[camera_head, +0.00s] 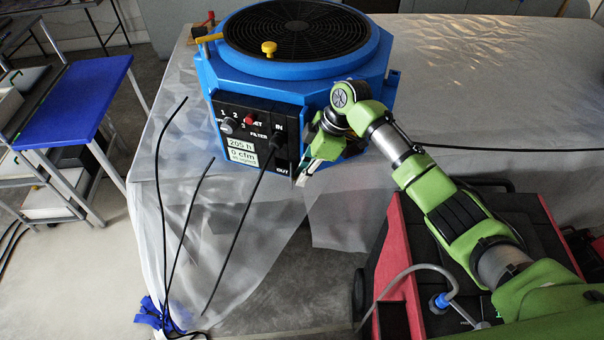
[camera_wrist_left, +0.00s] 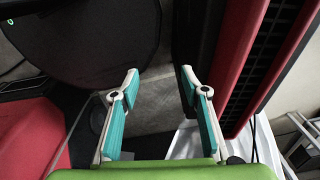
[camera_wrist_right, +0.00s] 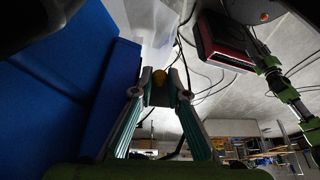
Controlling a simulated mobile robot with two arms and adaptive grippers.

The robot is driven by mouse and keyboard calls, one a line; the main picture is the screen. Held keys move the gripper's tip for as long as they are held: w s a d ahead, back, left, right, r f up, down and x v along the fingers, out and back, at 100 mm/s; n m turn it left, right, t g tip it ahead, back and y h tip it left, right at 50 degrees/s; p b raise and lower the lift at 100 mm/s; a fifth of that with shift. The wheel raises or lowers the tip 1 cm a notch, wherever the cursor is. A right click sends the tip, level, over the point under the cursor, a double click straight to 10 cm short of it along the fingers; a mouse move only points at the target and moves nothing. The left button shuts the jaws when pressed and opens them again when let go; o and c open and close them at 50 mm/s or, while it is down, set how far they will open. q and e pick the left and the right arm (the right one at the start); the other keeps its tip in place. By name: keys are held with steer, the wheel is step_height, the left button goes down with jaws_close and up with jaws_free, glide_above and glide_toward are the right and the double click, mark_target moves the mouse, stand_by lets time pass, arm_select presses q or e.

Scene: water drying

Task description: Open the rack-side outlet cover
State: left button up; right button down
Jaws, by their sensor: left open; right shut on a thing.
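The blue machine (camera_head: 205,75) stands on the sheet-covered table. Its black control panel (camera_head: 258,118) has knobs, readouts and sockets marked IN and OUT. My right gripper (camera_head: 302,178) is at the panel's lower right corner, beside the OUT label. I cannot tell for sure whether this is the outlet cover. My arm and gripper hide part of the corner. My left gripper (camera_wrist_left: 160,75) is open and empty, low beside a red and black body.
A black cable (camera_head: 243,225) hangs from the IN socket, and other loose cables (camera_head: 170,200) run down to a blue bundle (camera_head: 155,312). A blue-topped stand (camera_head: 88,92) is at left. Translucent sheeting (camera_head: 480,120) covers the table. The floor (camera_head: 290,290) in front is mostly clear.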

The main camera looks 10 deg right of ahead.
steer(key=shift+w+r, duration=0.1)
steer(key=shift+r, duration=0.05)
steer(key=c, duration=2)
jaws_free()
steer(key=shift+r, duration=0.1)
steer(key=shift+v, duration=3.95)
